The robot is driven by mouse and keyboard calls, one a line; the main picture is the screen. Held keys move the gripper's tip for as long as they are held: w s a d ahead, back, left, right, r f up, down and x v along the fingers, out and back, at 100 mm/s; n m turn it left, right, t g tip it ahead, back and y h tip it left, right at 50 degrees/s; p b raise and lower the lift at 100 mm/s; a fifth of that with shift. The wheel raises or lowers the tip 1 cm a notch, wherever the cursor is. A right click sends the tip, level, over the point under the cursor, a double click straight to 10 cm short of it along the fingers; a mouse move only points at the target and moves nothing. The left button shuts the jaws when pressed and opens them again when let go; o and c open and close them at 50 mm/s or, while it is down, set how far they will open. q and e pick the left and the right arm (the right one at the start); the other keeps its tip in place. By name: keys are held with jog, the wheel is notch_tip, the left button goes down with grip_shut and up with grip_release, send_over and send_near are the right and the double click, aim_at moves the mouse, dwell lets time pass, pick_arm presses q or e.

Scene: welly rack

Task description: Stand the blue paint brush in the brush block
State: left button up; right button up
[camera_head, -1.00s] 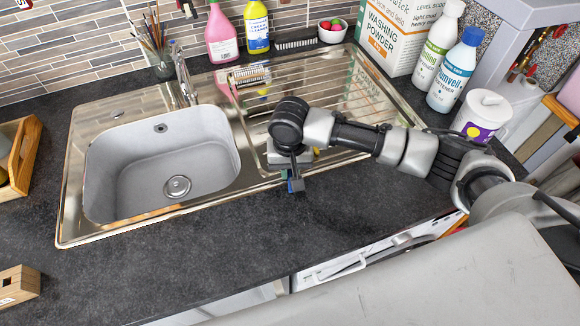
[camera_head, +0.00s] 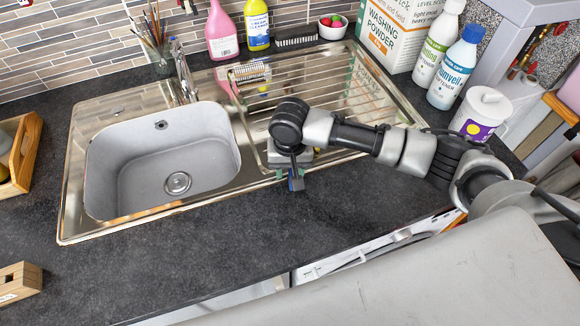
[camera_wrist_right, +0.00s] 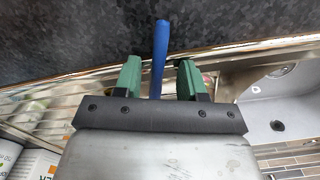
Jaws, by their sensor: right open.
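The blue paint brush (camera_wrist_right: 160,45) shows in the right wrist view as a blue handle. It sticks out over the dark worktop past the sink's steel front edge; its other end is hidden behind my gripper. My right gripper (camera_wrist_right: 160,78) is open, with one green finger on each side of the handle and gaps showing. In the head view my right gripper (camera_head: 293,172) is at the front edge of the draining board, and a bit of blue shows at it. A wooden block with a dark hole (camera_head: 20,281), apparently the brush block, stands at the lower left. My left gripper is out of view.
The sink basin (camera_head: 160,160) lies left of my right gripper. A jar of brushes (camera_head: 162,66), bottles (camera_head: 222,35) and a washing powder box (camera_head: 391,35) stand at the back. A wooden tray (camera_head: 27,150) is at the left. The front worktop (camera_head: 160,255) is clear.

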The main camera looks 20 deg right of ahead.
jog(key=shift+r, duration=0.25)
notch_tip(320, 180, up, 12)
jog(key=b, duration=0.1)
jog(key=shift+r+b, duration=0.15)
jog(key=shift+b, duration=0.2)
